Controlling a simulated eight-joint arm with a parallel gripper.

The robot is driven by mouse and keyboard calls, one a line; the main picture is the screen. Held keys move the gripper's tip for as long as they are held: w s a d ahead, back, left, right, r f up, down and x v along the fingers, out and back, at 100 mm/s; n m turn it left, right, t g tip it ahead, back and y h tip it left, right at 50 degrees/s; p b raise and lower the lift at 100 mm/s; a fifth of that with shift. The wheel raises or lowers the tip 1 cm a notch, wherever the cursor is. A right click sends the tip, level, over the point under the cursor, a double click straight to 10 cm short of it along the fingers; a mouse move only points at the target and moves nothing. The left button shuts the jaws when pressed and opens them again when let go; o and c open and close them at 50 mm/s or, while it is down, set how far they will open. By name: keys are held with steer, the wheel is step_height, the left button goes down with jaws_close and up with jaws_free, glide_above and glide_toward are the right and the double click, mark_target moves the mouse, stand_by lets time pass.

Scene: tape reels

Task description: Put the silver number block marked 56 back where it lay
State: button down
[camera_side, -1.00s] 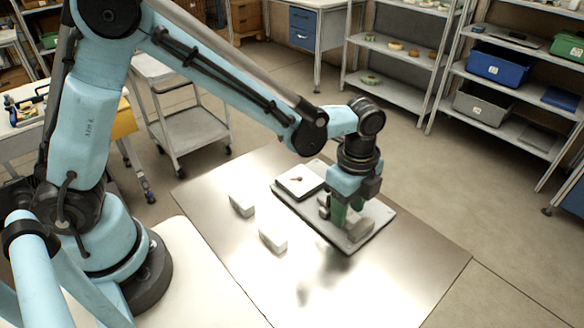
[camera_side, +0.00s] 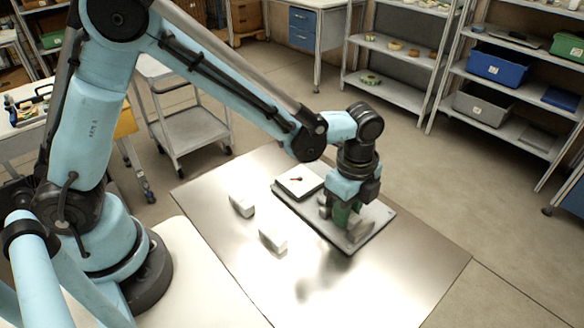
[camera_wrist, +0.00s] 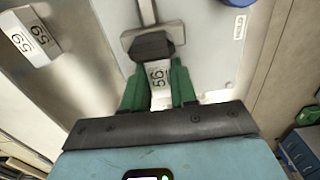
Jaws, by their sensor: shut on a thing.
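The silver number block marked 56 (camera_wrist: 159,88) is held between the green fingers of my gripper (camera_wrist: 158,96) in the wrist view, with its number showing. In the side view my gripper (camera_side: 343,217) points down, low over the right part of a grey plate (camera_side: 312,222). The block is mostly hidden by the fingers there, and I cannot tell whether it touches the surface below. Just beyond the fingers in the wrist view is a grey metal piece (camera_wrist: 128,40) with a dark block (camera_wrist: 152,47) in front of it.
Two pale blocks, one farther (camera_side: 241,205) and one nearer (camera_side: 272,240), stand on the metal table (camera_side: 330,290) left of the plate. A block with a number like 59 (camera_wrist: 30,36) shows in the wrist view. A white square (camera_side: 298,180) is on the plate's far end. The table front is clear.

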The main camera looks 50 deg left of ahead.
steer(key=shift+r, duration=0.1)
steer(key=shift+r, duration=2.9)
steer(key=s+d+r, duration=0.2)
steer(key=s+d, duration=0.2)
steer(key=s, duration=0.8)
steer(key=s+d+r, duration=0.2)
steer(key=s+d, duration=0.3)
steer(key=s, duration=0.6)
glide_above(315, 281)
step_height(315, 281, down, 7)
steer(key=shift+r, duration=0.1)
steer(key=shift+f, duration=2.15)
steer(key=shift+f, duration=0.15)
